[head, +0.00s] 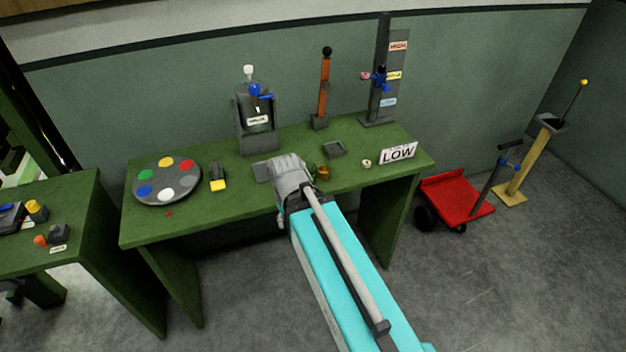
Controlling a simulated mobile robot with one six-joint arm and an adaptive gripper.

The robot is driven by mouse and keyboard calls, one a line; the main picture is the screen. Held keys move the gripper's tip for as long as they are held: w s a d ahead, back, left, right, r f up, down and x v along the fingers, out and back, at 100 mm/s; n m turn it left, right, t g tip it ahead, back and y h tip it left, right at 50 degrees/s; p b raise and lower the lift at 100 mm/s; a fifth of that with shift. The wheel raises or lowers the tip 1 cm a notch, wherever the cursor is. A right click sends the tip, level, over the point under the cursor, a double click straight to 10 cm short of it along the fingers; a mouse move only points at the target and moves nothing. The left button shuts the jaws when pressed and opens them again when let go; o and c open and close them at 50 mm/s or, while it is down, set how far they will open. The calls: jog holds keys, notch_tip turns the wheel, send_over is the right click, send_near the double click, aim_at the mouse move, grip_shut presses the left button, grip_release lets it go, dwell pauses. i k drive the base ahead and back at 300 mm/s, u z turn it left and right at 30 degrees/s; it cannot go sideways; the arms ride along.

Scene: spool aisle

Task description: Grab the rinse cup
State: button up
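No cup is clearly marked as the rinse cup. A small amber-brown cup-like thing (323,172) stands on the green table, just right of my gripper (289,172). My gripper is over the middle of the table, seen from behind and above. Its fingertips are hidden by its own body and wrist, so I cannot tell whether it is open or holds anything. A gap shows between the visible gripper body and the amber thing. A grey dispenser (257,118) with blue parts and a small white label stands behind, at the table's back.
A red cart (453,197) stands right.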

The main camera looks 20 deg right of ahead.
aim_at(312, 167)
jog(key=k, duration=1.2)
jog(key=z, duration=0.65)
jog(key=i, duration=1)
